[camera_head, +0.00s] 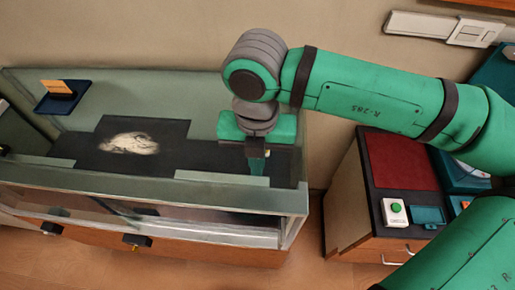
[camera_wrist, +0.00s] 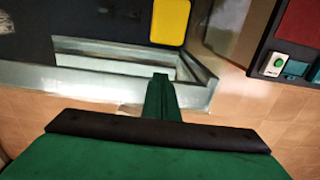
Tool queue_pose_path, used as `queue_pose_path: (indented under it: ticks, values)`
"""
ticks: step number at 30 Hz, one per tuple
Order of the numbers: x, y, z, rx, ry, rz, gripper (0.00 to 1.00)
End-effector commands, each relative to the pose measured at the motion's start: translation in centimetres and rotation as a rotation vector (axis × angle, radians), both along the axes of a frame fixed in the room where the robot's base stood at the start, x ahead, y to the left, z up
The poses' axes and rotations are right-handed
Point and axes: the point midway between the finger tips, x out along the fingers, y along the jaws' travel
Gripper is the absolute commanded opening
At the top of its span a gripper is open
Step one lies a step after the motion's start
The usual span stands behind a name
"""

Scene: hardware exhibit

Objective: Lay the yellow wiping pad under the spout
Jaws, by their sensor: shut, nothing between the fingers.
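The yellow wiping pad (camera_wrist: 170,21) shows in the wrist view as a rounded yellow piece at the top, on the dark panel near the right end of the glass case. In the head view my arm's end hides most or all of it. My gripper (camera_head: 257,166) points down over the right end of the case. In the wrist view its fingers (camera_wrist: 160,84) are together and empty, and appear just below the pad in the picture, apart from it. I cannot make out a spout in either view.
The case's glass walls (camera_head: 225,197) stand around the gripper area. A pale mass (camera_head: 130,143) lies on the dark panel. A blue tray (camera_head: 48,103) with an orange card is at left. A cabinet (camera_head: 347,205) with a red mat (camera_head: 400,160) and green-button box (camera_head: 395,212) stands right.

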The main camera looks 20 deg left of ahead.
Motion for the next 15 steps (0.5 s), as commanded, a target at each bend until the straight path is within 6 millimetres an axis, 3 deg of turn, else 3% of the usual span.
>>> queue_pose_path:
  ticks: [6, 15]
  values:
    - [2.6, 0.8, -0.3, 0.002, 0.001, -0.001, 0.0]
    - [3.9, 1.0, -0.3, 0.001, 0.0, -0.002, 0.0]
